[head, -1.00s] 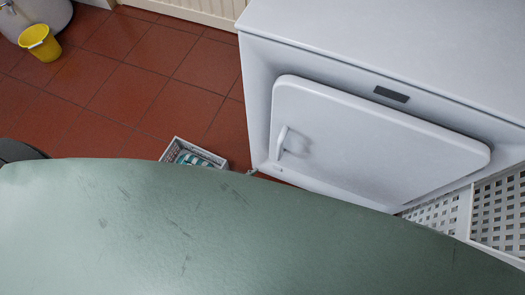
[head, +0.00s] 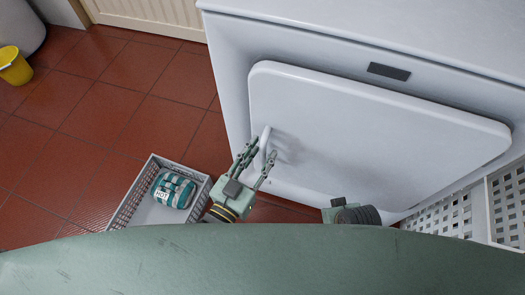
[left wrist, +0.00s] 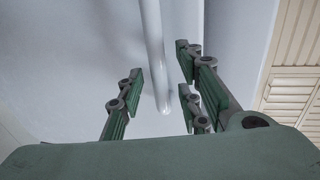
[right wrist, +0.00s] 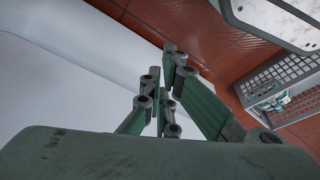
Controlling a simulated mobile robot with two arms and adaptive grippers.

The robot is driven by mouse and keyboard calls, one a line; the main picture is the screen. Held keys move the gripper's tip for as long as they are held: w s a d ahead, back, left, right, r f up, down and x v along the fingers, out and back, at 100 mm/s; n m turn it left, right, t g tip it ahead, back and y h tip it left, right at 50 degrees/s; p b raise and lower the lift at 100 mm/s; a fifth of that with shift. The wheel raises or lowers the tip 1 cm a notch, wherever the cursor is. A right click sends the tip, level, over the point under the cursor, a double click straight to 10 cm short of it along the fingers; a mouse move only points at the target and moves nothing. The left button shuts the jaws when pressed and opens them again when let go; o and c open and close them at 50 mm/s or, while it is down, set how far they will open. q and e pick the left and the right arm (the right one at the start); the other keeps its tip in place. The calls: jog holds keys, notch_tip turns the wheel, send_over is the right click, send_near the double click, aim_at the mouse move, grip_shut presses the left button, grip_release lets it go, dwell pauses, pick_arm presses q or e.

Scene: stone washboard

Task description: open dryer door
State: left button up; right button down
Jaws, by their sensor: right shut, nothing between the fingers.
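The white dryer (head: 225,70) stands at the upper right of the head view, with its door (head: 380,130) closed. A white bar handle (head: 264,143) is on the door's left side. My left gripper (head: 256,162) is open at the handle. In the left wrist view the handle bar (left wrist: 153,50) passes between the spread fingers (left wrist: 160,92), with space on both sides. My right gripper (right wrist: 170,70) is shut and empty in the right wrist view, beside a white surface. In the head view only part of my right wrist shows, low by the dryer's front.
A grey basket (head: 135,190) with a striped teal and white bundle (head: 174,190) sits on the red tile floor left of my left gripper. White perforated baskets (head: 450,215) stand at the right. A yellow bucket (head: 15,66) is far left.

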pick_arm(q)
jog(key=shift+w+d, duration=0.3)
jog(key=shift+w, duration=0.3)
grip_shut()
